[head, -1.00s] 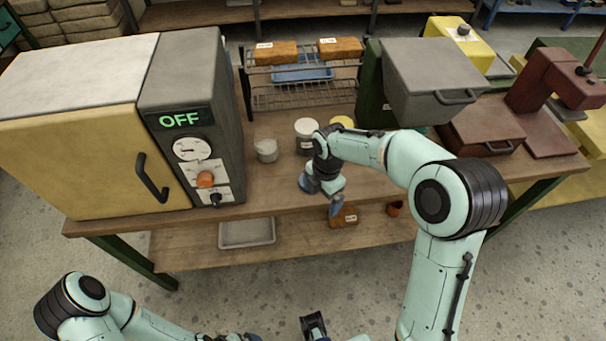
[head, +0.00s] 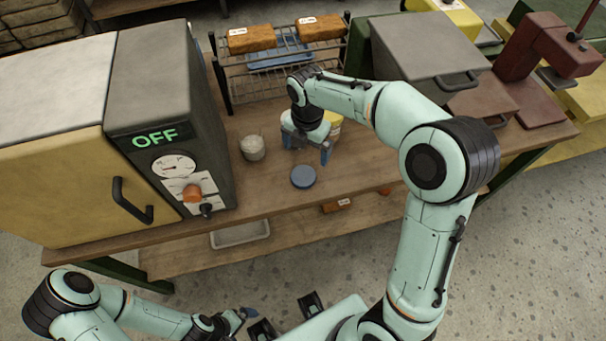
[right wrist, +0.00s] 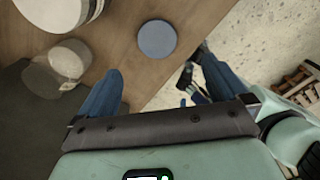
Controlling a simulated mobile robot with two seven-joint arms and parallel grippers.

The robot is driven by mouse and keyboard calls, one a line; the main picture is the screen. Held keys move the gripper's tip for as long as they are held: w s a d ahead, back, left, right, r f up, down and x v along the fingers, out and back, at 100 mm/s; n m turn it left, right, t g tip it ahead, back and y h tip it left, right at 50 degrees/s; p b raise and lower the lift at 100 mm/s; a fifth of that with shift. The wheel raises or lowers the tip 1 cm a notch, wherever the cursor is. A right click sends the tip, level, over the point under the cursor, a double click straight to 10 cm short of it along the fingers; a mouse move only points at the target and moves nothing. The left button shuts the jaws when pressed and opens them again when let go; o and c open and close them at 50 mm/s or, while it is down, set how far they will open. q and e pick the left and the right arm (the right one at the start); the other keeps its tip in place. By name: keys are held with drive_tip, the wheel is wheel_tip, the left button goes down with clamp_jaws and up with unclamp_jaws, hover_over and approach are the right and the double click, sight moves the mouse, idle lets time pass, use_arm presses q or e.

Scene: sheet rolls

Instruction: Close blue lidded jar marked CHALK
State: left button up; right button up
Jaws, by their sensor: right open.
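A round blue lid (head: 303,176) lies flat on the workbench (head: 262,200) near its front edge. The lid also shows in the right wrist view (right wrist: 157,39), beyond the fingertips and apart from them. My right gripper (head: 306,150) is open and empty, just behind the lid in the head view, fingers pointing down. In the right wrist view its blue fingers (right wrist: 163,88) are spread wide. A pale jar (right wrist: 62,10) is cut off at the top left there; I cannot read a CHALK mark. My left gripper (head: 240,318) is low in the head view, its jaws unclear.
A clear jar (head: 253,148) stands left of my right gripper; a yellow-topped jar (head: 333,121) is partly hidden behind it. The oven-like cabinet (head: 165,120) bounds the left. A wire rack (head: 240,88) stands behind. The bench in front of the lid is clear.

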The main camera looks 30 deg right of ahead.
hover_over(303, 175)
drive_tip(key=f, duration=0.7)
drive_tip(key=shift+s+d+b, duration=0.25)
drive_tip(key=shift+d+b, duration=0.05)
drive_tip(key=shift+d, duration=0.05)
drive_tip(key=f, duration=0.4)
drive_tip(key=shift+w+a+f, duration=0.15)
drive_tip(key=shift+w+a, duration=0.05)
drive_tip(key=shift+a, duration=0.15)
drive_tip(key=shift+f, duration=0.5)
drive_tip(key=c, duration=1)
